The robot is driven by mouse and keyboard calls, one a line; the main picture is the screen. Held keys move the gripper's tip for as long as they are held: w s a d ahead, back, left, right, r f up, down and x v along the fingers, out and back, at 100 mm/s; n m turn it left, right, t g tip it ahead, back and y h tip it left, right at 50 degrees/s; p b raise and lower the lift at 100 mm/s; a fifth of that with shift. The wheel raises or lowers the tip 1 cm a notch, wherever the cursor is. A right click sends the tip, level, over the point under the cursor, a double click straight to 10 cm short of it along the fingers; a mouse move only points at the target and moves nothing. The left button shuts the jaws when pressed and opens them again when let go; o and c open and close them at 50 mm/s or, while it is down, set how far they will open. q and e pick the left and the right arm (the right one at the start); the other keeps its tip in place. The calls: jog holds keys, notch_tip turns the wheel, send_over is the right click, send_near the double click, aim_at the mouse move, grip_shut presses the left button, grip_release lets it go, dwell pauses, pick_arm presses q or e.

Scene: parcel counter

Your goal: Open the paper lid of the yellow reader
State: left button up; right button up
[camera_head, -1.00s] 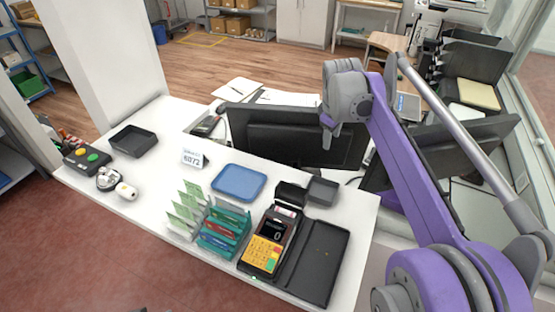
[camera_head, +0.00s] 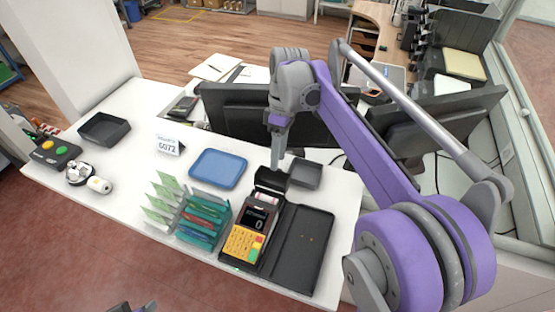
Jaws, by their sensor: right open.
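The yellow reader (camera_head: 245,242) lies on the white counter, with a yellow keypad and a dark screen showing 0. At its far end the dark paper lid (camera_head: 271,180) stands raised, and a pale paper roll (camera_head: 265,200) shows in the bay in front of it. My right gripper (camera_head: 275,165) is open and points down just above and behind the lid. The fingertips are small and overlap the lid's top edge, so I cannot tell whether they touch it. A small part of what looks like my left gripper (camera_head: 137,307) shows at the bottom edge; its fingers are unclear.
A grey tray (camera_head: 306,174) is close right of my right gripper. A blue tray (camera_head: 218,169) is farther left. Monitors (camera_head: 262,118) stand behind the gripper.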

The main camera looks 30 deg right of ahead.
jog(key=shift+x, duration=0.75)
grip_shut()
